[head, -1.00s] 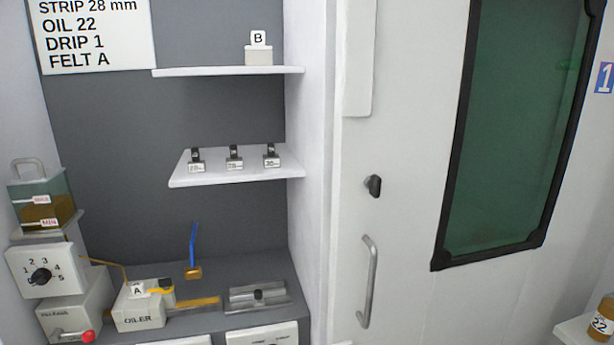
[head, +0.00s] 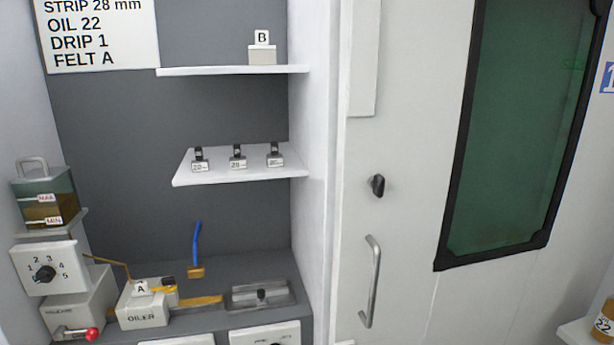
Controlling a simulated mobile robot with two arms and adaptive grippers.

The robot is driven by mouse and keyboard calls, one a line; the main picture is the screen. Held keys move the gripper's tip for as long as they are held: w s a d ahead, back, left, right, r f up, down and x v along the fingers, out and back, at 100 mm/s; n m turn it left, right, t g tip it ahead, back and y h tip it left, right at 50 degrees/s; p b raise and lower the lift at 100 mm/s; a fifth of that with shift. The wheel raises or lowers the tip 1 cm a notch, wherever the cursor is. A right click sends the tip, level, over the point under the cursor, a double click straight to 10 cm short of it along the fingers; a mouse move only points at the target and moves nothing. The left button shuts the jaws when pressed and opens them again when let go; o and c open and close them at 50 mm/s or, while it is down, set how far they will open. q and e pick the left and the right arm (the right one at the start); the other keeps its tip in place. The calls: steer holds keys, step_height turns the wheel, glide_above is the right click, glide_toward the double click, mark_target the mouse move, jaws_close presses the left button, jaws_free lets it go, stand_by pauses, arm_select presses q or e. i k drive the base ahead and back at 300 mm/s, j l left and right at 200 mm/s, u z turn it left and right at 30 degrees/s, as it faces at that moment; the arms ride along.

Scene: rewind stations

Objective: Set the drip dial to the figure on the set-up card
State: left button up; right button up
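The set-up card (head: 103,35) is on the back wall at the upper left and reads STRIP 28 mm, OIL 22, DRIP 1, FELT A. The drip dial (head: 43,273) is a black knob on a white plate with figures 1 to 5, at the lower left below the oil reservoir (head: 48,205). The knob's pointer is too small to read surely. The oiler (head: 143,310), with a felt block marked A (head: 140,289), stands to the right of the dial. Neither gripper is in view.
A red-knobbed lever (head: 92,334) sticks out low at the left. A white door with a handle (head: 371,282) fills the right. An amber bottle (head: 605,322) stands at the right edge.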

mark_target(45, 274)
steer(key=u, duration=1.4)
